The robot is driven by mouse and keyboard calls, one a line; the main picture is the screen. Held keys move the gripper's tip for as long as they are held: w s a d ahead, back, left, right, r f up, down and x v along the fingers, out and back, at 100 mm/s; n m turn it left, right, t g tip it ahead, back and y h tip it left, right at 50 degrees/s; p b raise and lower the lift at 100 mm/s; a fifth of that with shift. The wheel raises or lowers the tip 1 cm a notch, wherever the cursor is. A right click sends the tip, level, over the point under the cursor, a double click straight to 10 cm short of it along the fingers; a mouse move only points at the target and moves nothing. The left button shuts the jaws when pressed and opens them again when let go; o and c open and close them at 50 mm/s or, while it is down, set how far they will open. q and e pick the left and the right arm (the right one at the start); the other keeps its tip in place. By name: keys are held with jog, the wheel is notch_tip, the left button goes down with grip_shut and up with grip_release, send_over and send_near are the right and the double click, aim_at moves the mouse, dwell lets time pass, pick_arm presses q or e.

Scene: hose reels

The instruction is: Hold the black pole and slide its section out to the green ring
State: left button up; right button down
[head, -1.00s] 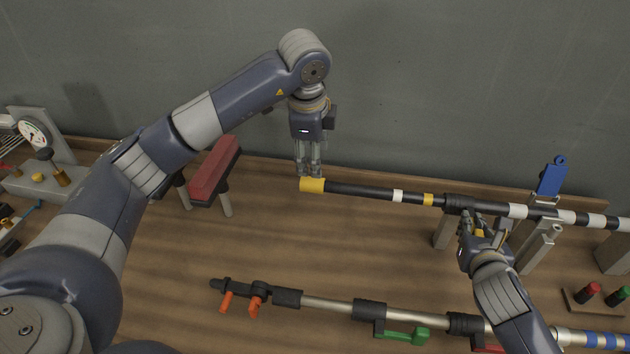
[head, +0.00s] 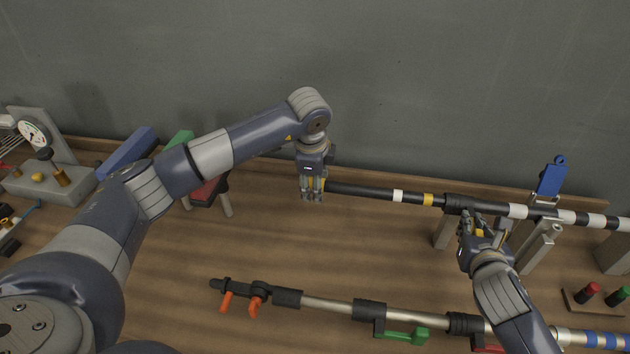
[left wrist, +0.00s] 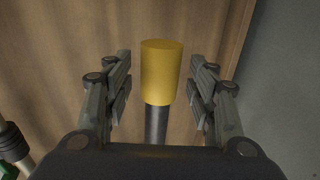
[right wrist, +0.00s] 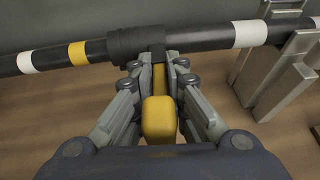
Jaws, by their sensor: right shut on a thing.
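The black pole (head: 365,190) lies level along the back of the bench. Its thinner section has a white band (head: 398,196) and a yellow band (head: 428,199) left of a dark collar (head: 458,203). A yellow cap (left wrist: 161,72) ends this section on the left. My left gripper (head: 313,196) is open at the cap, its fingers on either side with gaps; it mostly hides the cap in the head view. My right gripper (right wrist: 160,85) is shut on the yellow lever (right wrist: 158,120) below the collar. I see no green ring on the pole.
Grey supports (head: 537,246) hold the pole on the right, with a blue clamp (head: 551,176) behind. A silver pole (head: 335,305) with orange and green levers lies in front. A red-topped stand (head: 203,191) is partly behind my left arm. Bench between the poles is clear.

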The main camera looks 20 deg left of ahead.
pick_arm(q)
grip_shut()
jog(key=shift+s+a, duration=0.3)
jog(key=shift+a, duration=0.8)
jog(key=shift+s+a, duration=0.25)
jog(key=shift+a, duration=0.8)
jog(key=shift+o, duration=0.2)
grip_release()
jog(key=shift+d, duration=0.1)
jog(key=shift+r, duration=0.15)
jog(key=v, duration=1.1)
jog(key=shift+r, duration=0.4)
jog(key=shift+s, duration=0.1)
pick_arm(e)
jog(key=c, duration=1.5)
grip_release()
